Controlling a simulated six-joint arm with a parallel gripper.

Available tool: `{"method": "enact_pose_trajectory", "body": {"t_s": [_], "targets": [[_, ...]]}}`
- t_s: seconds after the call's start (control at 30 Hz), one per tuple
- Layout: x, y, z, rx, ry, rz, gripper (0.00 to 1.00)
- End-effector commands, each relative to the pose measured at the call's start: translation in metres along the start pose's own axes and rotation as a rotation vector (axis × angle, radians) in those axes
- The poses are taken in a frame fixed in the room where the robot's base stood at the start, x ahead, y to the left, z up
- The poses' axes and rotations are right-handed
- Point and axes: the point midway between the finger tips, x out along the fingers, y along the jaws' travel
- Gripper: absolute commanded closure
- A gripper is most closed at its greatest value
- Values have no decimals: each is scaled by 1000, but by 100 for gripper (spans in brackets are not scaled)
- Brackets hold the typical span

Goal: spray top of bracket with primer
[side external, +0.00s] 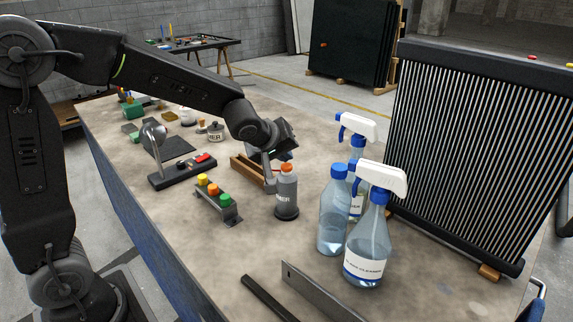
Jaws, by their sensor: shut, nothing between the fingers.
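A grey bottle with an orange cap (287,197) stands upright on the workbench, in a dark round base. Its label ends in "MER"; the rest is turned away. My gripper (269,184) is shut and empty, pointing down just left of this bottle; I cannot tell whether they touch. A small jar (216,133) farther back also has a label ending in "MER". I cannot tell for certain which piece is the bracket; a long grey metal angle piece (318,296) lies at the front edge. A wooden block (246,171) sits behind my gripper, partly hidden.
Clear spray bottles with white-and-blue heads (368,251) and a blue-capped bottle (333,220) stand right of the grey bottle. A large black radiator (480,150) stands at the right. A stand with coloured knobs (216,197) is at left. The bench (235,250) is bare at front centre.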

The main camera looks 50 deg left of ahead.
Motion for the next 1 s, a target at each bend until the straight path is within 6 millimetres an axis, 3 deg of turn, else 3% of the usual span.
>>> {"method": "enact_pose_trajectory", "body": {"t_s": [1.0], "targets": [[6, -5, 5, 0, -1, -1, 100]]}}
